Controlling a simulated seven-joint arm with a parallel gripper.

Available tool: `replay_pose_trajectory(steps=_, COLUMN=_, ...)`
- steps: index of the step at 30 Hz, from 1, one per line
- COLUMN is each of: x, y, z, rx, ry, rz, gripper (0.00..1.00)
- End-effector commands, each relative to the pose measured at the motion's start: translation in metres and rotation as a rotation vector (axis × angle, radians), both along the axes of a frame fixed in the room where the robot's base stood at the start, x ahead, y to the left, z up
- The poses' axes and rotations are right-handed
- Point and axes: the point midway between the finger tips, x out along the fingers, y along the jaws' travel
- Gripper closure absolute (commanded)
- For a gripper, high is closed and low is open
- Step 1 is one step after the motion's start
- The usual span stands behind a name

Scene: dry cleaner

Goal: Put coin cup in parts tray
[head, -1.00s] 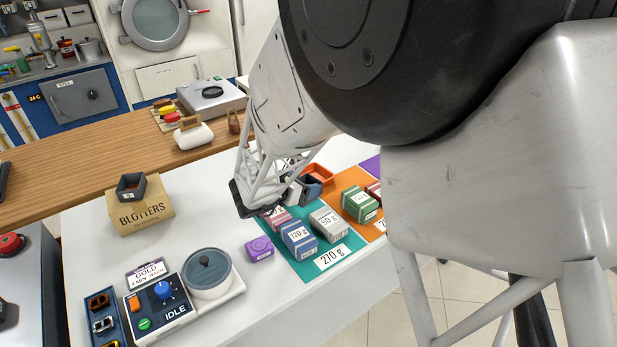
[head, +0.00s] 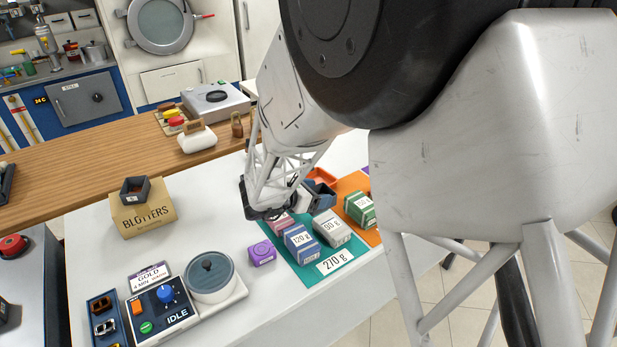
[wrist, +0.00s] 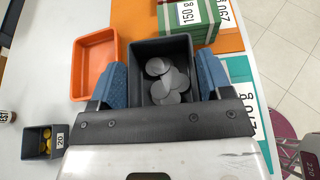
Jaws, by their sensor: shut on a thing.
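A dark grey open cup with several silver coin-like discs inside, apparently the coin cup (wrist: 178,50), sits between the blue fingertips of my gripper (wrist: 163,85) in the wrist view. The gripper is shut on its two side walls, and the cup is upright. In the head view the cup (head: 321,196) shows partly behind my gripper (head: 300,200). An orange open tray (wrist: 97,42), probably the parts tray, is empty and lies just left of the cup in the wrist view. Its edge shows in the head view (head: 322,174), mostly hidden. I cannot tell the cup's height above the table.
A smaller grey cup with gold pieces (wrist: 38,140) stands lower left in the wrist view. A green 150 g box (wrist: 186,20) is close beyond the held cup. Labelled boxes, including a blue one (head: 301,243), stand on the teal mat (head: 318,277). White counter lies left of them.

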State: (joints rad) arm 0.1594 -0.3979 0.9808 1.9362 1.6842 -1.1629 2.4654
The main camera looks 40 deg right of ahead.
Motion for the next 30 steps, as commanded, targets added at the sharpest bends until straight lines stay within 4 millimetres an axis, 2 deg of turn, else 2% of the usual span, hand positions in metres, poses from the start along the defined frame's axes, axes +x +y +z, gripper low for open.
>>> replay_pose_trajectory(steps=21, x=0.091, y=-0.043, z=-0.010, rx=-0.001, ry=0.001, rz=0.000, gripper=0.54)
replay_pose_trajectory(steps=30, x=0.117, y=-0.055, z=-0.012, rx=0.000, ry=0.000, rz=0.000, gripper=0.54)
